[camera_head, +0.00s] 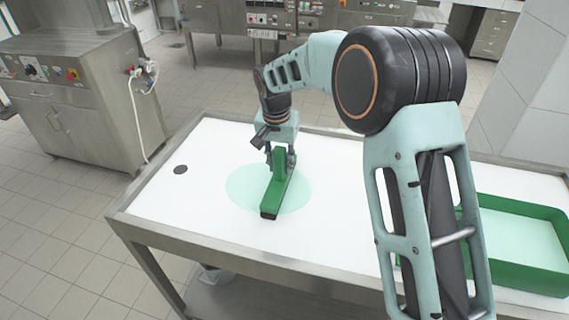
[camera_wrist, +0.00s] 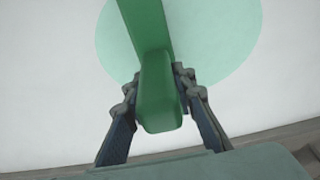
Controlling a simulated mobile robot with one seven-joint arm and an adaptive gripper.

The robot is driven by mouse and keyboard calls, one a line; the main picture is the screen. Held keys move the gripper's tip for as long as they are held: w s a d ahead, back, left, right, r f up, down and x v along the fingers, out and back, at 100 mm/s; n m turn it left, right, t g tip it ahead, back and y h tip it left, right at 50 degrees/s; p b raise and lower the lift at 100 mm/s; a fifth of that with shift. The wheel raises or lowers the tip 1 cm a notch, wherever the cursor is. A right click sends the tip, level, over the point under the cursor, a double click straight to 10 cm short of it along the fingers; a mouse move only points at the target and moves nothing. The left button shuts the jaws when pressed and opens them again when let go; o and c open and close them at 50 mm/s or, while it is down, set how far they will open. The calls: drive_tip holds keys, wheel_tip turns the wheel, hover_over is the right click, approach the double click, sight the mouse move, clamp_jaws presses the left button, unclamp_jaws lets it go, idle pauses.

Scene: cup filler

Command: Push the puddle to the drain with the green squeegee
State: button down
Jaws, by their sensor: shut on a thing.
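The green squeegee (camera_head: 275,193) is in my gripper (camera_head: 280,158), with its long head lying across the puddle in the head view. My gripper is shut on its upright handle; the wrist view shows the two fingers (camera_wrist: 160,95) on either side of the green handle (camera_wrist: 160,100). The puddle (camera_head: 243,187) is a pale green round patch on the white table top, reaching out on both sides of the squeegee. It also shows in the wrist view (camera_wrist: 215,45). The drain (camera_head: 180,169) is a dark round spot on the table, left of the puddle and apart from it.
The white table (camera_head: 215,235) has a grey metal rim. A green-walled tray (camera_head: 515,206) stands at its right end, partly hidden by my arm. The table top between puddle and drain is clear. A steel cabinet (camera_head: 85,100) with hoses stands on the floor behind at left.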

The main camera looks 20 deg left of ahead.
drive_tip(key=shift+a+f+p, duration=0.1)
drive_tip(key=shift+a+p, duration=0.25)
drive_tip(key=shift+a, duration=1.15)
drive_tip(key=shift+a+p, duration=1.4)
drive_tip(key=shift+a, duration=2.05)
drive_tip(key=shift+a+p, duration=1.2)
drive_tip(key=shift+a, duration=0.95)
drive_tip(key=shift+a+p, duration=0.65)
drive_tip(key=shift+a, duration=0.55)
drive_tip(key=shift+a+p, duration=1.45)
drive_tip(key=shift+a, duration=0.25)
drive_tip(key=shift+a, duration=0.15)
